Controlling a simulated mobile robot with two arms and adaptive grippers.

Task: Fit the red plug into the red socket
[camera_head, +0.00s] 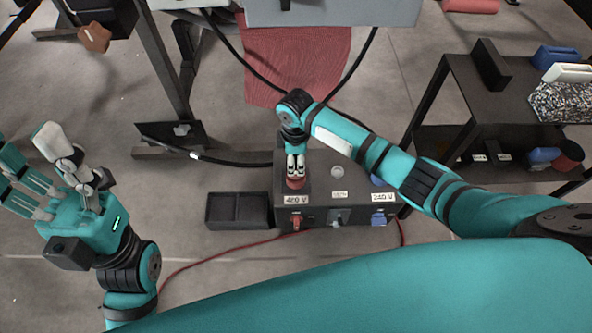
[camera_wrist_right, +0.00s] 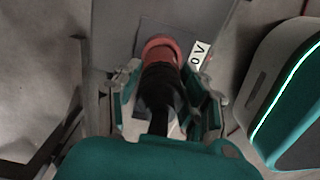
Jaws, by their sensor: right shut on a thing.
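My right gripper (camera_head: 295,174) points down over the left part of the dark power box (camera_head: 325,182), by the "480 V" label. In the right wrist view it is shut on the red plug (camera_wrist_right: 160,44), which has a black body and cable. The plug's red end (camera_head: 296,184) is at or just above the box top. The red socket is hidden under the plug, and I cannot tell whether the two touch or how deep the plug sits. My left gripper (camera_head: 62,185) is open and empty at the far left, with fingers spread.
A black tray (camera_head: 237,210) stands left of the box. A blue connector (camera_head: 379,219) sits by the "240 V" label, and a red cable (camera_head: 225,252) runs along the floor. A dark shelf (camera_head: 475,115) stands at the right. A red mat (camera_head: 297,65) hangs behind.

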